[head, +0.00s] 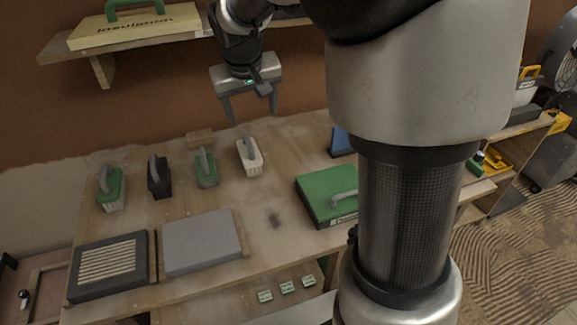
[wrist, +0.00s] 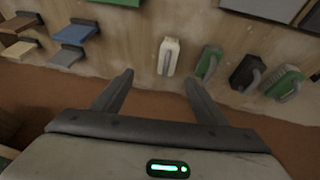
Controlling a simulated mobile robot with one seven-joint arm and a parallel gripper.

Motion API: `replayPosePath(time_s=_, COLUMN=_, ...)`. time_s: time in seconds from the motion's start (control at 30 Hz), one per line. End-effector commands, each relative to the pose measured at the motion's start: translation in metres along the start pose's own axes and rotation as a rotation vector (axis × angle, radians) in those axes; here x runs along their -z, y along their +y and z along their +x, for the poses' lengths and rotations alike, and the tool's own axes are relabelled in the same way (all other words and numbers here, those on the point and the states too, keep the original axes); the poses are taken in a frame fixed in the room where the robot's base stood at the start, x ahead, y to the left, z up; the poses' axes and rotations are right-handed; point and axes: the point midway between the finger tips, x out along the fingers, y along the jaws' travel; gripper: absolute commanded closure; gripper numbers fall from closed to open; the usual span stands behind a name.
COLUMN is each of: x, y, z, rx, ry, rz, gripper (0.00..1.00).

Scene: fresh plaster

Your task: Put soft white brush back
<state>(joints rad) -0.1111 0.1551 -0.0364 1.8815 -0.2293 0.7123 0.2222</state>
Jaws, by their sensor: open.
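The white brush (head: 249,164) stands on the wooden workbench, at the right end of a row of brushes with grey handles. My gripper (head: 253,116) is open and empty, above and behind the white brush, fingers pointing down. In the wrist view, the white brush (wrist: 168,57) lies just beyond the open fingertips (wrist: 158,77), roughly in line with the gap between them. The fingers do not touch it.
Left of it stand a green-and-grey brush (head: 206,168), a black brush (head: 159,176) and a green brush with pale bristles (head: 111,190). In front are a grey slab (head: 202,243), a ribbed dark block (head: 108,266) and a green box (head: 323,196). A shelf (head: 60,48) is above left.

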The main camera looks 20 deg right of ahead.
Motion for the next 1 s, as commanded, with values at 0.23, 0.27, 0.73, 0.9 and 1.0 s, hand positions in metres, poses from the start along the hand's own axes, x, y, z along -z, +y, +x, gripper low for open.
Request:
replayPosePath(time_s=0.23, x=-0.087, y=0.017, z=-0.094, rx=0.053, ry=0.033, rz=0.025, gripper=0.33)
replayPosePath(time_s=0.27, x=-0.099, y=0.018, z=-0.102, rx=0.058, ry=0.036, rz=0.026, gripper=0.33)
replayPosePath(time_s=0.73, x=-0.227, y=0.015, z=-0.146, rx=0.119, ry=0.077, rz=0.03, gripper=0.33)
replayPosePath(time_s=0.9, x=-0.231, y=0.014, z=-0.146, rx=0.122, ry=0.076, rz=0.029, gripper=0.33)
replayPosePath(time_s=1.0, x=-0.23, y=0.014, z=-0.146, rx=0.123, ry=0.076, rz=0.029, gripper=0.33)
